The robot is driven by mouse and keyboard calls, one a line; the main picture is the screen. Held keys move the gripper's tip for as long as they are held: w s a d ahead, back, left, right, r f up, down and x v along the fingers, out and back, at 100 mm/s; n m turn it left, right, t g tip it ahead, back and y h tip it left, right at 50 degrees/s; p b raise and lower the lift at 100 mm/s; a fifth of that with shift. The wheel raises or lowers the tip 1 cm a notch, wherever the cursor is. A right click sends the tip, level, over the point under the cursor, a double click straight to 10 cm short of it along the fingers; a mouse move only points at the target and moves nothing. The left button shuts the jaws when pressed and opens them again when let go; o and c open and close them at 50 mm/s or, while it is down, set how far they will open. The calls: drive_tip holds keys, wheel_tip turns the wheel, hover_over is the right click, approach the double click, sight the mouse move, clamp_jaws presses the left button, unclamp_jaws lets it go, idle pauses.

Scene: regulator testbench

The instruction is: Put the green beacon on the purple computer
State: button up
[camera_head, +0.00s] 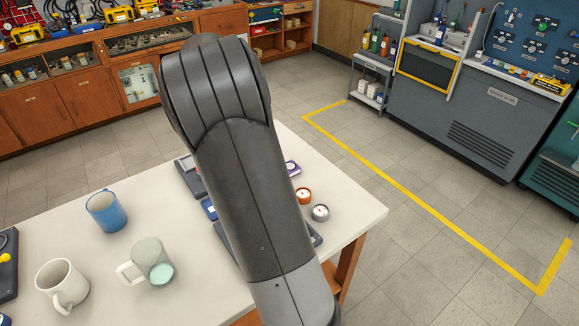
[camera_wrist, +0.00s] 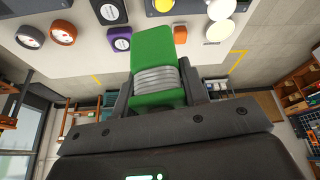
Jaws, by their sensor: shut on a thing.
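The green beacon (camera_wrist: 153,48), a green block with a grey ribbed band, is between the fingers of my gripper (camera_wrist: 158,88) in the wrist view. My gripper is shut on it. A purple edge (camera_head: 292,168) also shows beside my arm in the head view. I cannot tell the beacon's height above the table.
The white table (camera_head: 110,200) also holds an orange round gauge (camera_head: 303,196), a silver round gauge (camera_head: 320,213), a blue mug (camera_head: 106,211), a white mug (camera_head: 62,286) and a pale green mug (camera_head: 152,261). Several small devices crowd around the beacon in the wrist view.

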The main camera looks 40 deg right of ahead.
drive_tip(key=s+d+m+g, duration=0.3)
drive_tip(key=s+d+m, duration=0.4)
drive_tip(key=s+d, duration=1)
hover_over(292, 166)
drive_tip(key=shift+y, duration=0.3)
wheel_tip(292, 166, down, 7)
drive_tip(key=shift+d+r, duration=0.1)
drive_tip(key=shift+r, duration=0.05)
drive_tip(key=shift+f, duration=2)
drive_tip(key=shift+f, duration=0.1)
drive_tip(key=o, duration=1.1)
drive_tip(key=shift+c, duration=0.2)
drive_tip(key=shift+t, duration=0.3)
